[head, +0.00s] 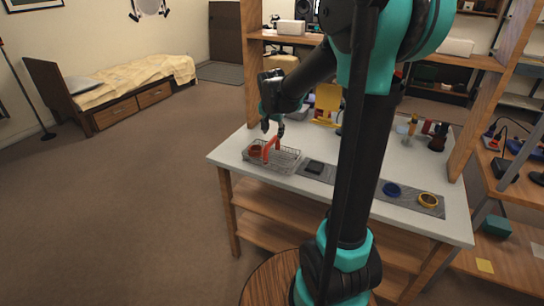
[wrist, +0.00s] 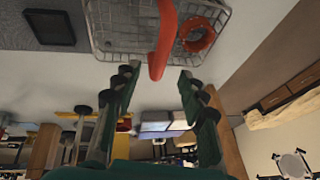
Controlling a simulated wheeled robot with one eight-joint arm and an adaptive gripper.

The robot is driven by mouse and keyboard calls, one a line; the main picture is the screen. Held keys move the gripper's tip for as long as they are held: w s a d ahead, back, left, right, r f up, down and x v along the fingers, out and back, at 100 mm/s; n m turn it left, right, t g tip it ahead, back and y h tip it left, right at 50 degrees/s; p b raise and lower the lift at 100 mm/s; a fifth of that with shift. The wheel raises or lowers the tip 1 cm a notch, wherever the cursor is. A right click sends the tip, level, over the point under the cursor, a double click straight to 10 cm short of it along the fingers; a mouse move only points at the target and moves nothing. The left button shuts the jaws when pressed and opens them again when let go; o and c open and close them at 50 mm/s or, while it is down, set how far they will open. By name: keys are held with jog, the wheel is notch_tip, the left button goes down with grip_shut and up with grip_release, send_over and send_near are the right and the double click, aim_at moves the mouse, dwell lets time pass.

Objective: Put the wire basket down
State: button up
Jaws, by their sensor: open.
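The wire basket (head: 287,163) rests on the white worktable at its left end. Its red-orange handle (head: 272,146) stands up from it, and an orange ring (head: 255,151) lies inside. My gripper (head: 273,131) is open and empty just above the handle. In the wrist view, the basket (wrist: 120,42) is at the top with the orange ring (wrist: 197,34) in it. The red handle (wrist: 161,45) reaches toward the gap between the spread fingers of my gripper (wrist: 160,75). I see no finger touching it.
A dark square tray (head: 314,167) lies right of the basket on the white worktable (head: 350,210). A blue ring (head: 391,189) and a yellow ring (head: 428,200) lie on a grey mat farther right. Several small items (head: 412,126) stand at the back right.

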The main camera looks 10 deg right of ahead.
aim_at(273, 140)
jog(key=shift+x, duration=3.7)
jog(key=shift+c, duration=0.4)
grip_shut()
